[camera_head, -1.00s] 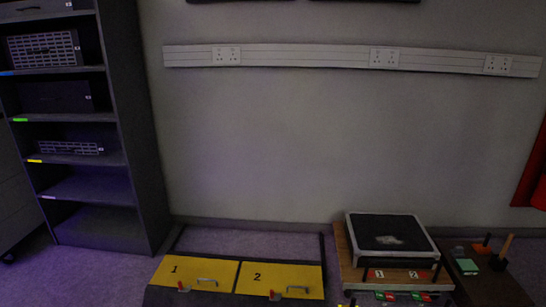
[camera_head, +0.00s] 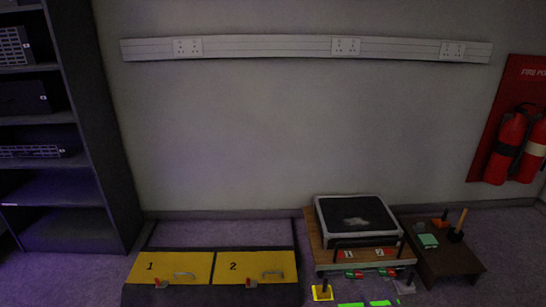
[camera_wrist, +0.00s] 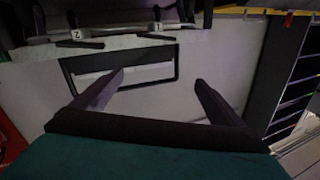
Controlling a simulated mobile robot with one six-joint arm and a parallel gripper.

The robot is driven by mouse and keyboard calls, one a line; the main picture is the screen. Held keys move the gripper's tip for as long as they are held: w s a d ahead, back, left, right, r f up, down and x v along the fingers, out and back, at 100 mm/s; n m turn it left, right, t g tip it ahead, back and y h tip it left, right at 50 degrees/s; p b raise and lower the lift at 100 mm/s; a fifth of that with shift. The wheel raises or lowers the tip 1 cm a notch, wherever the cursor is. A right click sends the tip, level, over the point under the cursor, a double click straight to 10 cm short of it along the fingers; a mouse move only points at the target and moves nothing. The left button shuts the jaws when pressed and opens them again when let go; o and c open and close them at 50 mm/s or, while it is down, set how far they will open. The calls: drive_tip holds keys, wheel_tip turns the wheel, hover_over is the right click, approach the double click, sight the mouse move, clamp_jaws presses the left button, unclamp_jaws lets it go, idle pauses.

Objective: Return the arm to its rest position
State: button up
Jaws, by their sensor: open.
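My gripper (camera_wrist: 155,92) shows in the wrist view, with its two dark fingers spread wide apart and nothing between them. The wrist picture appears upside down, with number labels 1 and 2 near its top. Behind the fingers is a dark rectangular frame (camera_wrist: 120,62) against a pale surface. The gripper touches nothing that I can see. My arm and gripper do not show in the head view.
Dark shelves (camera_head: 95,130) stand left, red fire extinguishers (camera_head: 506,148) hang right. Wall trunking (camera_head: 260,47) runs above.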

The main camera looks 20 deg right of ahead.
drive_tip(key=w+a+r+n+y+p, duration=0.15)
drive_tip(key=w+a+r+p, duration=0.25)
drive_tip(key=w+a+r, duration=0.55)
drive_tip(key=w+a+r+y+p, duration=0.2)
drive_tip(key=w+a+p, duration=0.35)
drive_tip(key=a, duration=0.85)
drive_tip(key=w+a+r+g+h+p, duration=0.1)
drive_tip(key=w+a+r+g+p, duration=0.15)
drive_tip(key=a, duration=0.55)
drive_tip(key=w+a+r+g+h+p, duration=0.1)
drive_tip(key=a+r+g+h+p, duration=0.15)
drive_tip(key=a, duration=0.65)
drive_tip(key=s+a+f+g+p, duration=0.1)
drive_tip(key=s+a+g+p, duration=0.2)
drive_tip(key=s, duration=0.4)
drive_tip(key=s+a+f+g+p, duration=0.1)
drive_tip(key=s+a+g, duration=0.35)
drive_tip(key=s, duration=0.25)
drive_tip(key=s+a+r+g, duration=0.1)
drive_tip(key=s+g, duration=0.2)
drive_tip(key=s, duration=0.6)
drive_tip(key=s+a+r+n+g, duration=0.1)
drive_tip(key=s+g, duration=0.3)
drive_tip(key=s, duration=0.5)
drive_tip(key=s+a+r+g, duration=0.2)
drive_tip(key=s+g, duration=0.2)
drive_tip(key=s, duration=0.5)
drive_tip(key=shift+s+a+y+p, duration=0.3)
drive_tip(key=shift+s+a+p, duration=0.05)
drive_tip(key=shift+p, duration=0.05)
